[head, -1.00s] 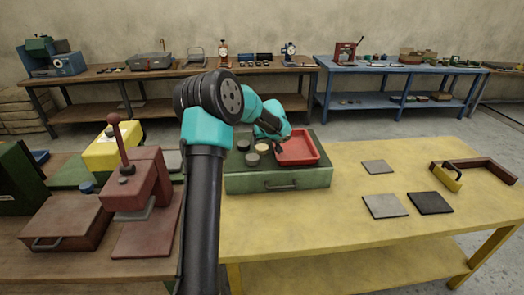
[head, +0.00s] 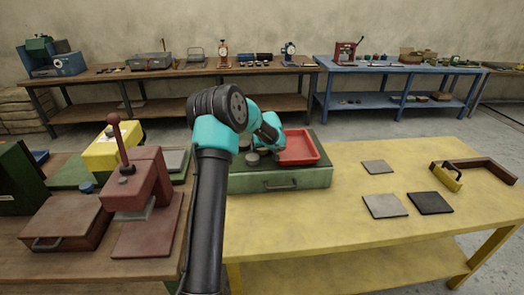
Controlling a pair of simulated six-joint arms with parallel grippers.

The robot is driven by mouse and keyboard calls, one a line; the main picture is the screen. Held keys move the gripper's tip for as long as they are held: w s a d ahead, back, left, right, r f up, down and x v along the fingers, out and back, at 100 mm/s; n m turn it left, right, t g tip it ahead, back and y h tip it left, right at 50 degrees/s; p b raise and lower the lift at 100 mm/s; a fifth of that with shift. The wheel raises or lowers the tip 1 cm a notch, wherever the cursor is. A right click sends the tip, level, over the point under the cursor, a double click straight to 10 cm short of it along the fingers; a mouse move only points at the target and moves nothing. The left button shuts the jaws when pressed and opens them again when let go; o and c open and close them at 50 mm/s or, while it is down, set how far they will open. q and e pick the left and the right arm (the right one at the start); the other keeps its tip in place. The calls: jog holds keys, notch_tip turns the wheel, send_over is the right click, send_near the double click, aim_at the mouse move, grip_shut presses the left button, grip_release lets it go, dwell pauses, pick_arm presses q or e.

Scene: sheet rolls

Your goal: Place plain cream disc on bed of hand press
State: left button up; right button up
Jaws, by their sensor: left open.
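The hand press (head: 137,183) is maroon with an upright lever and stands on the brown bench at the left. Its bed shows as a grey plate (head: 137,212) under the press head, with a flat maroon base in front. My left gripper (head: 274,148) is low over the top of the green case (head: 285,180), beside the red tray (head: 298,148). It is open, though its fingers are small and partly hidden. A dark disc (head: 252,159) sits on the case just left of it. The plain cream disc is not clearly visible, apparently hidden by my gripper. My right gripper is not in view.
Grey square plates (head: 384,206) and a black one (head: 430,203) lie on the yellow table (head: 330,230). A brown angle piece with a yellow handle (head: 447,177) is at the right. A yellow block (head: 108,155) stands behind the press. The table's front middle is clear.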

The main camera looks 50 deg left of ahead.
pick_arm(q)
jog(key=shift+a+f, duration=0.1)
jog(key=shift+f, duration=0.05)
dwell(0.3)
jog(key=c, duration=0.8)
jog(key=shift+o, duration=0.2)
jog(key=shift+r, duration=1.65)
jog(key=shift+s+r, duration=0.1)
jog(key=shift+r, duration=0.1)
jog(key=s+d+r, duration=0.1)
jog(key=s+d, duration=0.9)
jog(key=d, duration=0.2)
jog(key=shift+s+r, duration=0.15)
